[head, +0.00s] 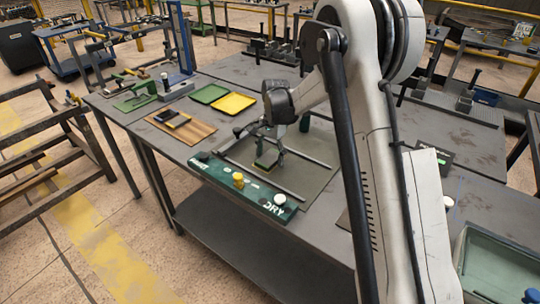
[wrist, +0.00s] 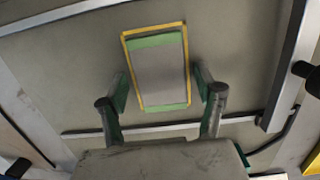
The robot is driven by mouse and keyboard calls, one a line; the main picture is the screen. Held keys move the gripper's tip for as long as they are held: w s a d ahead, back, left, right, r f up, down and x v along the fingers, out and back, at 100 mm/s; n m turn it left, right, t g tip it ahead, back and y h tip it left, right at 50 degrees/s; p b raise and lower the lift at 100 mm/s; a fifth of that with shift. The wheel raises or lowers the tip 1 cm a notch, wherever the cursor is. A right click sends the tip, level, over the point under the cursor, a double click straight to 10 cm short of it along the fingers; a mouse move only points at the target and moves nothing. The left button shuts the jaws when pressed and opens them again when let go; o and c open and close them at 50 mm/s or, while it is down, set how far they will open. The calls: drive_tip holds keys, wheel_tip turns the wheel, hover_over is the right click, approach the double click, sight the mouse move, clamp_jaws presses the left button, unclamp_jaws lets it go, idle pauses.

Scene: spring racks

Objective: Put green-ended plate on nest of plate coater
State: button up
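The green-ended plate (wrist: 160,70), grey with a green strip at each end, lies inside the yellow-edged nest (wrist: 124,45) in the wrist view. Yellow shows along its top and sides. I cannot tell whether it is fully seated. My gripper (wrist: 161,88) has one finger on either side of the plate, with small gaps, so it is open. In the head view my gripper (head: 267,150) is low over the plate coater (head: 300,178), and the plate (head: 266,159) is small beneath it. The coater's front panel (head: 240,187) is green and marked DRY.
The coater has metal rails (head: 262,182), a yellow knob (head: 238,180) and a white knob (head: 279,198). To its left are a wooden board with dark and yellow pieces (head: 180,125) and green and yellow trays (head: 232,103). A greenish bin (head: 500,265) stands at lower right.

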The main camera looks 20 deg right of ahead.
sight(272, 155)
wheel_tip(272, 155, up, 12)
drive_tip(key=d, duration=0.1)
drive_tip(key=s+r+n+t, duration=0.2)
drive_tip(key=s+r, duration=0.5)
drive_tip(key=r, duration=0.1)
drive_tip(key=s+a+r+n+t, duration=0.1)
drive_tip(key=s+r+n+t, duration=0.15)
drive_tip(key=s, duration=0.75)
drive_tip(key=s+r+n+t, duration=0.1)
drive_tip(key=s+r+n, duration=0.2)
drive_tip(key=s, duration=0.7)
drive_tip(key=s+f+n+t+h, duration=0.1)
drive_tip(key=s+f, duration=0.3)
drive_tip(key=s, duration=0.5)
drive_tip(key=shift+s+f+n+t, duration=0.15)
drive_tip(key=shift+s+n+t, duration=0.05)
drive_tip(key=shift+n+t, duration=0.6)
idle(0.5)
